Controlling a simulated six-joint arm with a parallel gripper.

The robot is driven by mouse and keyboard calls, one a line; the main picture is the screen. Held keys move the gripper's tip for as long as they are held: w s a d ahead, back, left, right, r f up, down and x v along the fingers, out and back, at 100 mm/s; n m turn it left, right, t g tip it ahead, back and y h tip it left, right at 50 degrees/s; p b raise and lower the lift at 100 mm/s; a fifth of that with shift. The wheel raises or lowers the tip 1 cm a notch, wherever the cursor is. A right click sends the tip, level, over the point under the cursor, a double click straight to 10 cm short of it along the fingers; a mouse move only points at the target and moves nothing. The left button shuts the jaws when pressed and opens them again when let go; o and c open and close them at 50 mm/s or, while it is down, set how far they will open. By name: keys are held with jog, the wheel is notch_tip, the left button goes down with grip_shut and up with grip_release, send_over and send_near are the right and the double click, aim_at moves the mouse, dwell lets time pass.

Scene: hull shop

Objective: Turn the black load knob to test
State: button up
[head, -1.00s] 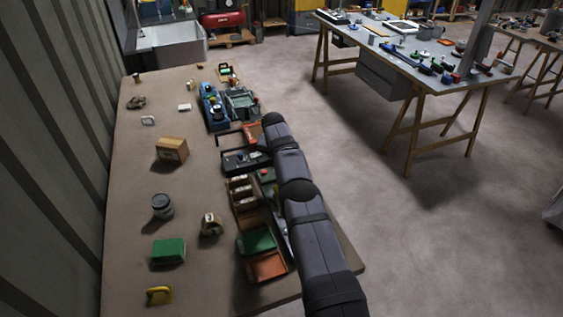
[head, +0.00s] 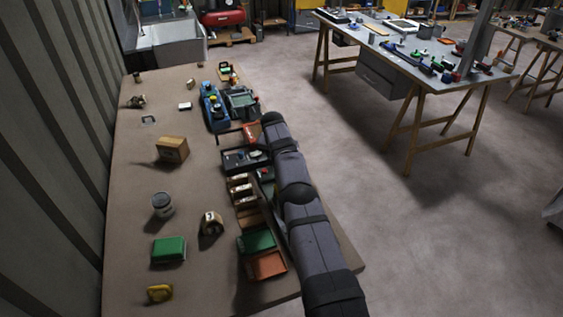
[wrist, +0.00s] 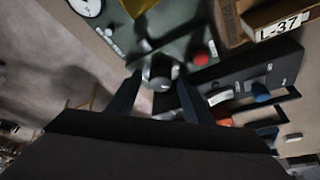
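A dark green panel (wrist: 178,47) shows in the wrist view, with a round dark grey to black knob (wrist: 160,72) at its lower edge that looks like the load knob. Its markings are too blurred to read, so I cannot tell its setting. My gripper (wrist: 156,90) has its two dark fingers apart, with the knob in line with the gap between the tips. I cannot tell whether the fingers touch it. In the head view my arm hides the gripper and most of the green panel (head: 266,174).
A red button (wrist: 201,57) sits right of the knob and a white dial (wrist: 86,5) at upper left. A black unit with a blue knob (wrist: 261,92) stands close on the right.

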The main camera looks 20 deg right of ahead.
jog(key=shift+r+p, duration=0.25)
jog(key=shift+p, duration=0.3)
jog(key=r+p, duration=0.1)
jog(key=p, duration=0.3)
jog(key=shift+s+a+r, duration=0.1)
jog(key=p, duration=0.2)
jog(key=r+p, duration=0.1)
jog(key=p, duration=0.1)
jog(key=shift+s+a+r, duration=0.1)
jog(key=shift+s+a, duration=0.1)
jog(key=shift+s, duration=0.1)
jog(key=shift+b+v, duration=0.3)
jog(key=shift+v, duration=1.8)
jog(key=shift+s+a, duration=0.1)
